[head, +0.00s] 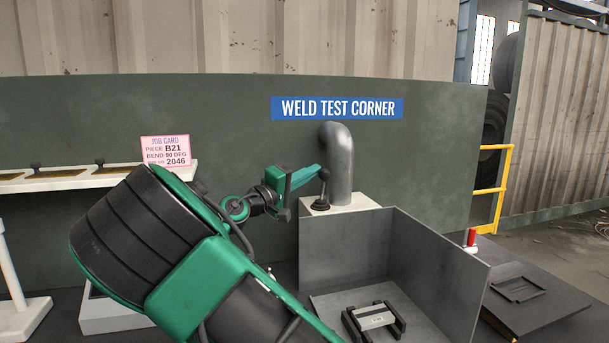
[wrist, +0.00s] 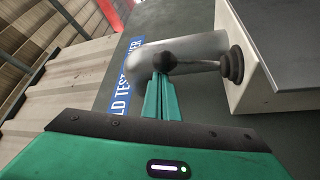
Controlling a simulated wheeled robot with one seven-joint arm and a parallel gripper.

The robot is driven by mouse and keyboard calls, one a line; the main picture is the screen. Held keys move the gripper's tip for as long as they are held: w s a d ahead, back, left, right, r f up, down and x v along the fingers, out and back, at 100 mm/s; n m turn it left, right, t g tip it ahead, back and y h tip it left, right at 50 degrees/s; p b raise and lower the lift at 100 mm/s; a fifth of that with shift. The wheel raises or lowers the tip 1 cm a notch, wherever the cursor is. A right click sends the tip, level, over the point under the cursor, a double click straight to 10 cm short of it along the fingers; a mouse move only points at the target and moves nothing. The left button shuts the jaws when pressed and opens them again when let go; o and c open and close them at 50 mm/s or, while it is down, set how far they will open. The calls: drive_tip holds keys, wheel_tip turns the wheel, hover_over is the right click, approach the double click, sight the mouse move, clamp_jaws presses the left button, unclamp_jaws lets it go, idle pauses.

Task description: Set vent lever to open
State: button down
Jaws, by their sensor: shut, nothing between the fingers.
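The vent lever is a short grey rod with a black ball knob (head: 324,174) and a dark flared base (head: 322,205) on a pale box. It stands about upright in front of the grey bent pipe (head: 341,170). In the wrist view, the view is turned sideways, with the knob (wrist: 165,61) at the left end of the rod and the base (wrist: 233,65) at the right. My green gripper (head: 316,170) is shut and empty. In the wrist view its fingertips (wrist: 160,79) are right at the knob; I cannot tell whether they touch it. No open or closed marking is readable.
A dark wall with a blue sign (head: 337,108) is behind. A shelf with a pink job card (head: 166,150) is at left.

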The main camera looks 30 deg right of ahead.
drive_tip(key=shift+s+f, duration=0.2)
drive_tip(key=shift+s, duration=0.5)
drive_tip(key=shift+a, duration=0.1)
